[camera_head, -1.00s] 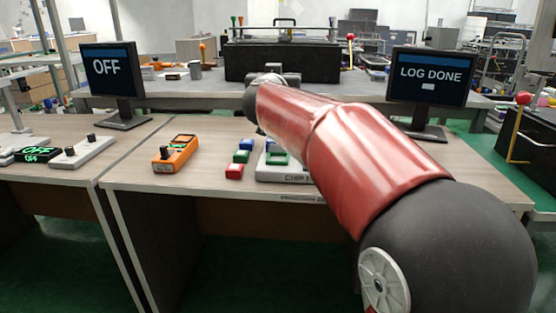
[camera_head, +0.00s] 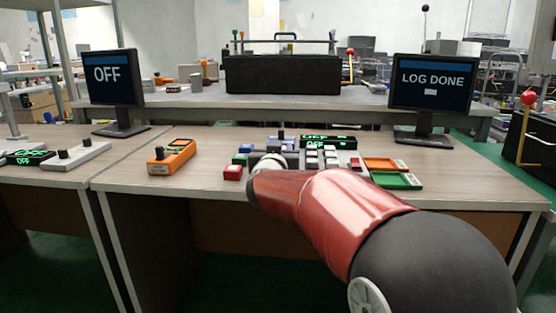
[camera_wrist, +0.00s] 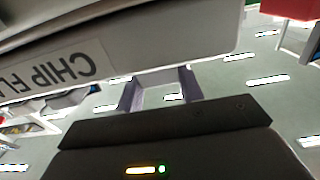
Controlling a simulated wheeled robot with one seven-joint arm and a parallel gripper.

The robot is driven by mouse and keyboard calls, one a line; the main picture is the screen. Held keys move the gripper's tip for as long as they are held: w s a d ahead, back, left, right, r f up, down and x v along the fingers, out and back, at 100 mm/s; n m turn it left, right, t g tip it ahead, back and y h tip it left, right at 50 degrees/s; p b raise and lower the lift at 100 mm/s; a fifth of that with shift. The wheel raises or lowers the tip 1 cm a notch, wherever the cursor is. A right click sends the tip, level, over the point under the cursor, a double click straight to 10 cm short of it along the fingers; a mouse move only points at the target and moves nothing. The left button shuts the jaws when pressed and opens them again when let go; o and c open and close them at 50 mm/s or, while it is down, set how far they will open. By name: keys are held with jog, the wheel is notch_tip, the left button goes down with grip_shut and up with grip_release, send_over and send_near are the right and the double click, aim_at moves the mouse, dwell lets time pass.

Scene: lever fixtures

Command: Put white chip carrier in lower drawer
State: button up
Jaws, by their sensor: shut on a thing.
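My gripper shows in the wrist view (camera_wrist: 160,88). Its two grey-purple fingers stand a little apart at the edge of a pale body labelled "CHIP FL…" (camera_wrist: 150,50), which appears upside down. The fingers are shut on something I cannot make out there. In the head view my red arm reaches low over the desk, and it hides the gripper and most of the labelled body. I cannot clearly pick out the white chip carrier. No drawer can be made out.
Orange (camera_head: 385,164) and green trays (camera_head: 397,180) lie to the right. Monitors read "OFF" (camera_head: 110,78) and "LOG DONE" (camera_head: 431,82). The desk between the orange device and red block is clear.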

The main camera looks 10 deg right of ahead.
jog(key=shift+f, duration=0.45)
jog(key=shift+f, duration=0.1)
jog(key=shift+f, duration=0.15)
jog(key=o, duration=1.2)
jog(key=shift+s+b, duration=0.1)
jog(key=shift+b, duration=0.4)
